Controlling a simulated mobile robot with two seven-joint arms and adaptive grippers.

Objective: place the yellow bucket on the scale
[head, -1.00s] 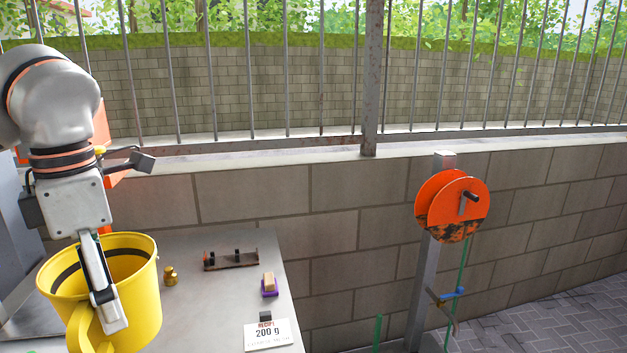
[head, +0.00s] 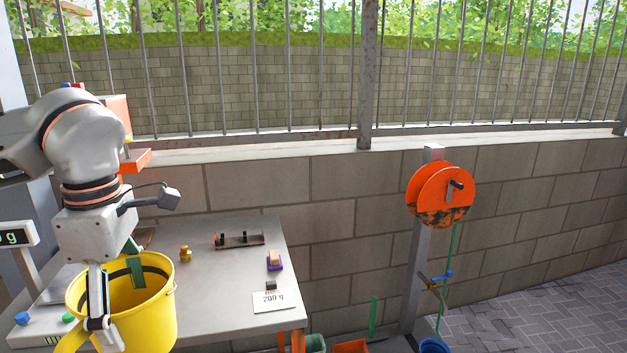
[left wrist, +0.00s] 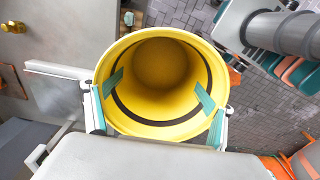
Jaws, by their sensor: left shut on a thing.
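The yellow bucket (head: 150,325) hangs upright in my left gripper (head: 117,292), over the front left part of the metal table. In the left wrist view I look down into the empty bucket (left wrist: 160,65). The fingers of the left gripper (left wrist: 157,108) are shut on it at opposite sides, with green pads showing at the rim. The scale (head: 52,292) is at the left, behind and beside the bucket, which hides part of it. Its display (head: 14,235) stands on a post and its end reads "0 g". I cannot tell the bucket's height above the table. My right gripper is not in view.
On the table (head: 215,290) are a brass weight (head: 185,254), a dark rack (head: 240,240), a purple-based block (head: 275,260) and a "200 g" card (head: 275,301). An orange reel (head: 440,196) on a post stands right of the table. A wall and fence (head: 363,80) run behind.

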